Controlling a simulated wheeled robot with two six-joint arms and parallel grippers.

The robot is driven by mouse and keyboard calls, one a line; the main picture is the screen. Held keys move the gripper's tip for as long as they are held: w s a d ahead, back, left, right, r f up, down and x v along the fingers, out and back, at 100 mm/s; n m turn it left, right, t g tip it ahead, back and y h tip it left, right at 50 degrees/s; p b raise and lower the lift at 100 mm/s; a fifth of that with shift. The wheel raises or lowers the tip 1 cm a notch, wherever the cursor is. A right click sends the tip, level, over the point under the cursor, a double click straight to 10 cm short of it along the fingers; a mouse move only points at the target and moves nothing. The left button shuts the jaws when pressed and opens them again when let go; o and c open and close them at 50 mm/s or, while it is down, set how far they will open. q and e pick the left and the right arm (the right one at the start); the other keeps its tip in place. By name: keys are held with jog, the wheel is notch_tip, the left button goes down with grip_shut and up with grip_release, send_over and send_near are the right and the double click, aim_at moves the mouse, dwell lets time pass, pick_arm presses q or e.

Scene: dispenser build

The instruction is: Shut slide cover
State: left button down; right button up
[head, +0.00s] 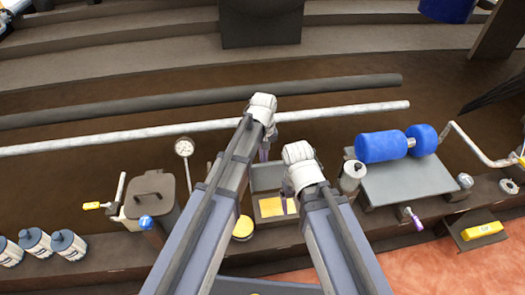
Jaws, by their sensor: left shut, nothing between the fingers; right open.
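A small grey box (257,216) with a yellow inside (271,207) stands on the bench between my two arms. A flat grey panel (268,173) lies at its far side; it looks like the slide cover, but I cannot be sure. The yellow part shows uncovered. My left gripper (264,152) is shut and empty, by the far edge of the panel. My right gripper (288,203) is open at the box's right side; I cannot tell whether it touches. My arms hide parts of the box's surroundings.
Left are a dark lidded bin (152,190), a round gauge (184,147) and several white-and-blue canisters (68,244). A yellow round piece (243,228) lies close left of the box. Right are a grey cylinder (353,176) and a blue roller (381,146) over a grey plate (405,183).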

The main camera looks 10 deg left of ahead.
pick_arm(q)
jog(key=shift+s, duration=0.2)
jog(key=shift+s+d+r+t, duration=0.15)
jog(key=shift+s+t, duration=0.1)
jog(key=shift+t, duration=0.15)
